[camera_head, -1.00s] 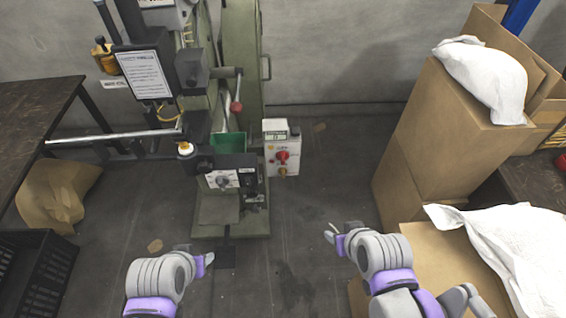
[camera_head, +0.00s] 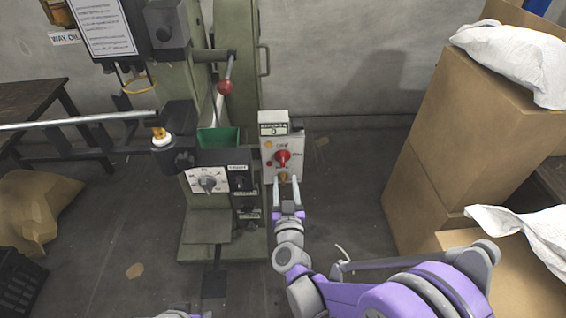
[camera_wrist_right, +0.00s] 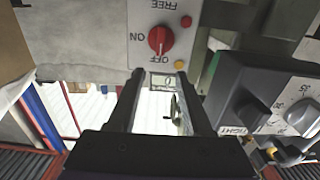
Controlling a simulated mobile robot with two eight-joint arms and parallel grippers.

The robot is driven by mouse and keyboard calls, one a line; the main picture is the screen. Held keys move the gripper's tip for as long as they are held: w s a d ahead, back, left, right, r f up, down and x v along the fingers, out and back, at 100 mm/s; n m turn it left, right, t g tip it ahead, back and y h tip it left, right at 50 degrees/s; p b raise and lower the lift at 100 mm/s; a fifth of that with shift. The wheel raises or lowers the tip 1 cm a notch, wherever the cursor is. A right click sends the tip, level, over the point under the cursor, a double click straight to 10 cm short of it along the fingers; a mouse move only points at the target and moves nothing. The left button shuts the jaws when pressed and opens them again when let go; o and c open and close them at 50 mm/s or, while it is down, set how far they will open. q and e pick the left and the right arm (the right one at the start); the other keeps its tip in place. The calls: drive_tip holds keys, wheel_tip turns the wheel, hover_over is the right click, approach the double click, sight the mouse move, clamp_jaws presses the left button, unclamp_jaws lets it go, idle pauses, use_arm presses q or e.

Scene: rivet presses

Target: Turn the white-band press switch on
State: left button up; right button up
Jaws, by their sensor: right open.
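The switch is a red rotary knob (camera_head: 282,157) on the front of a pale control box (camera_head: 270,140) beside the green press (camera_head: 215,235). In the right wrist view the red knob (camera_wrist_right: 160,40) shows near inverted ON, OFF and FREE labels; its pale mark appears to point toward OFF. My right gripper (camera_head: 286,182) is open and empty, its fingertips just below the knob in the head view. In the wrist view its fingers (camera_wrist_right: 158,78) point toward the box, apart from the knob. Only a sliver of my left arm shows at the bottom edge. I cannot make out a white band.
The press's dial panel (camera_head: 207,181) is left of the box, and a red-ball lever (camera_head: 226,87) is above it. Cardboard boxes (camera_head: 470,130) with white sacks (camera_head: 512,60) stand at right. A black crate (camera_head: 20,285) is at lower left.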

sight(283, 157)
drive_tip(key=w+b, duration=0.1)
drive_tip(key=w, duration=0.9)
drive_tip(key=shift+w+r, duration=0.1)
clamp_jaws()
